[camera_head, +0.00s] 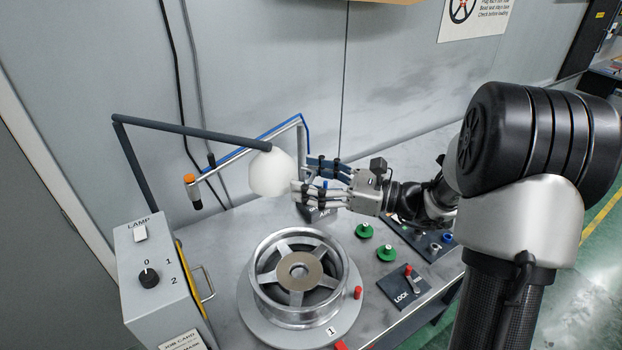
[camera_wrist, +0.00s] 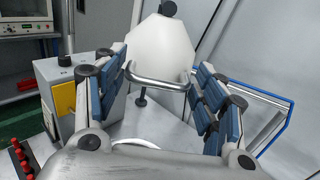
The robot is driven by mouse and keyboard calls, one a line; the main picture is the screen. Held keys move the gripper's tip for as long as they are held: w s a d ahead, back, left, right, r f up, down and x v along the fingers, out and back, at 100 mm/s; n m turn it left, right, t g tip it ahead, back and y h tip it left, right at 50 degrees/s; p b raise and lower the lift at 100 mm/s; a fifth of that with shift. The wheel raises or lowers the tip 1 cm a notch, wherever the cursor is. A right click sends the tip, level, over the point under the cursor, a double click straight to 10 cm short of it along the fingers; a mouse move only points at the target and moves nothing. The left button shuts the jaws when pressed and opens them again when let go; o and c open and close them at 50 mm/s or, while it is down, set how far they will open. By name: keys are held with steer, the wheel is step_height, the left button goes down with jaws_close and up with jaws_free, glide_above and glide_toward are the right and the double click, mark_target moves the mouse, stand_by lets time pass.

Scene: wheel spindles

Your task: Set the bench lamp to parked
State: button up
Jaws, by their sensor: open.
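The bench lamp has a white rounded shade (camera_head: 268,172) at the end of a dark jointed arm (camera_head: 190,130), which rises at the left and reaches right across the bench. My gripper (camera_head: 304,178) is open at the right side of the shade, its fingers spread. In the wrist view the shade (camera_wrist: 160,48) lies ahead between the finger pads of my gripper (camera_wrist: 163,80). A curved metal bar (camera_wrist: 158,82) crosses below the shade there, between the fingers. I cannot tell whether any finger touches the shade or bar. No parked mark is readable.
A grey box marked LAMP (camera_head: 155,255) with a dial stands at the left. A spoked wheel (camera_head: 300,278) sits below the shade. A LOCK panel (camera_head: 403,287) and green knobs (camera_head: 364,230) lie right. A blue rail (camera_head: 278,128) runs behind the shade.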

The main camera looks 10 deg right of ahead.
steer(key=c, duration=1.3)
